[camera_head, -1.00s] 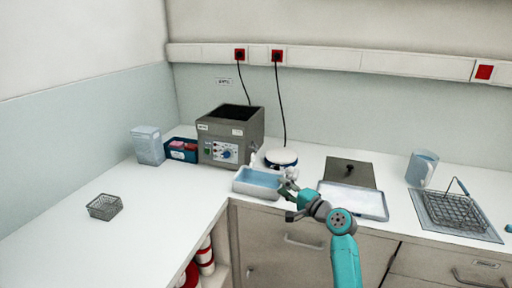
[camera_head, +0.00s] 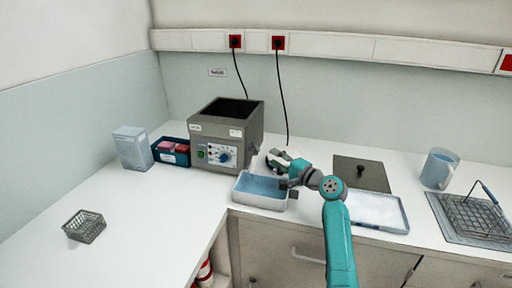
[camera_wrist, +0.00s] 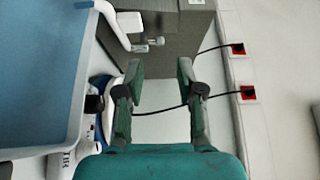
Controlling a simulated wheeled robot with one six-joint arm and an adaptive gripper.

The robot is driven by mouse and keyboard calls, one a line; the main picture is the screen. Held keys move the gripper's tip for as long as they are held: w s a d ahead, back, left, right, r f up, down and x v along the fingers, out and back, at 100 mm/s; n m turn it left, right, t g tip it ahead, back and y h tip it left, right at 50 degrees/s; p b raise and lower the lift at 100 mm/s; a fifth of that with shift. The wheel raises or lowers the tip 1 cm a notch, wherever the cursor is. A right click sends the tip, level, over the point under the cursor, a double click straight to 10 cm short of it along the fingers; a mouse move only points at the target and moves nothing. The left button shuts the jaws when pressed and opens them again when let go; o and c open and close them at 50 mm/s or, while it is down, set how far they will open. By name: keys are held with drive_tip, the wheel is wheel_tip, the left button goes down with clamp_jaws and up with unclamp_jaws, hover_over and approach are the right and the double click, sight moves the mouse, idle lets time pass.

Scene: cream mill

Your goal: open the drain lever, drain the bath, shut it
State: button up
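The grey water bath (camera_head: 226,140) with a dark open top and a front control panel stands on the counter. In the wrist view its side (camera_wrist: 180,35) shows, with a pale drain spout and small lever (camera_wrist: 150,42) sticking out. In the head view the drain (camera_head: 256,149) is small and hard to make out. A white tray with blue inside (camera_head: 262,204) sits in front of the bath; it fills the left of the wrist view (camera_wrist: 84,75). My gripper (camera_head: 276,160) is right of the bath, above the tray's back. In the wrist view my gripper (camera_wrist: 160,80) is open and empty, apart from the lever.
A blue-and-white round device (camera_wrist: 97,120) is close beside my gripper, largely hidden in the head view. A grey lid (camera_head: 362,172), an icy white tray (camera_head: 376,212), a jug (camera_head: 439,168) and a wire basket (camera_head: 472,212) stand to the right. Black cables (camera_head: 283,100) hang behind.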

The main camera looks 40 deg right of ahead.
sight(257, 147)
drive_tip(key=w, duration=0.3)
drive_tip(key=w+a, duration=0.1)
drive_tip(key=w, duration=0.5)
drive_tip(key=shift+w+a, duration=0.15)
drive_tip(key=shift+w, duration=0.1)
clamp_jaws()
